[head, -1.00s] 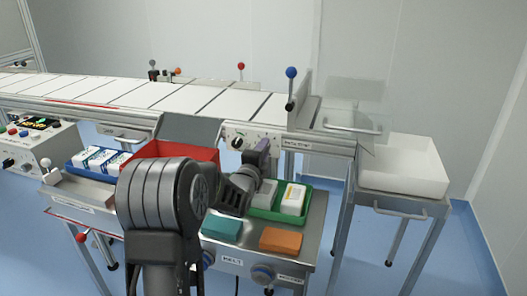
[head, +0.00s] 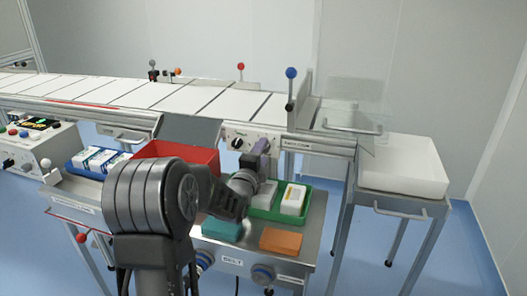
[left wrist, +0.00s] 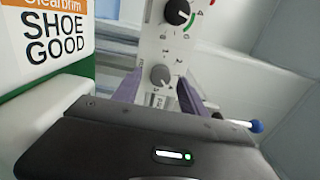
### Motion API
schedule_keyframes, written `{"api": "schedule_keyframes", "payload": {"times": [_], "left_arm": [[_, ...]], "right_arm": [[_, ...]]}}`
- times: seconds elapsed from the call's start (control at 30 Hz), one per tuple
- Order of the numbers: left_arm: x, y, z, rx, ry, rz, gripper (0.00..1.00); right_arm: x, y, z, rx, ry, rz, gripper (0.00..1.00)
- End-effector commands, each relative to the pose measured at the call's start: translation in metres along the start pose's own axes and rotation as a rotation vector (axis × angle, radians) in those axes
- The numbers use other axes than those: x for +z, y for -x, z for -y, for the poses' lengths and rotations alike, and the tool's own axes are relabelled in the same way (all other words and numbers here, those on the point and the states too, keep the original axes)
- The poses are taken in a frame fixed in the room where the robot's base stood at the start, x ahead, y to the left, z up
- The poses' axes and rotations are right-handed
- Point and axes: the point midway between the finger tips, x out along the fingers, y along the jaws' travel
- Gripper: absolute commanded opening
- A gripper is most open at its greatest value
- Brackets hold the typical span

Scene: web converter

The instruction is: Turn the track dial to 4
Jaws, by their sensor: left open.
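A small grey dial (left wrist: 160,76) with numbers around it sits on a white panel in the left wrist view. Its label is partly hidden, so I cannot read it for sure. A larger black dial (left wrist: 177,12) with a coloured scale is above it; it also shows in the head view (head: 237,143). My left gripper (head: 261,147) is open before the panel. In the left wrist view its purple fingers (left wrist: 160,88) stand on either side of the grey dial; I cannot tell whether they touch it. The grey dial is hidden behind the gripper in the head view.
A green tray (head: 263,212) with boxes lies below the gripper, beside orange (head: 281,241) and teal (head: 222,229) blocks. A red bin (head: 175,151) is to the left. A blue-knobbed lever (head: 291,85) rises right of the panel. A white bin (head: 405,180) stands at right.

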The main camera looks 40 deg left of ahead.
Motion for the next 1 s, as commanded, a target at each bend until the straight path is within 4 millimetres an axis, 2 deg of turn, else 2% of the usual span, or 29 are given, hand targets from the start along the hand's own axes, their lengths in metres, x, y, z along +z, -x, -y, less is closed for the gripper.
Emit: {"api": "schedule_keyframes", "payload": {"times": [0.2, 0.4, 1.0], "left_arm": [[0.0, 0.038, 0.001, 0.001, 0.004, 0.0, 0.5], [0.0, 0.058, 0.0, 0.001, 0.0, -0.001, 0.5], [-0.001, 0.06, 0.0, 0.001, -0.001, -0.001, 0.5]], "right_arm": [[0.0, 0.004, 0.002, 0.0, 0.0, 0.0, 0.36], [0.0, 0.006, 0.002, 0.0, 0.001, 0.0, 0.36], [0.0, 0.006, 0.002, 0.0, 0.001, 0.0, 0.36]]}}
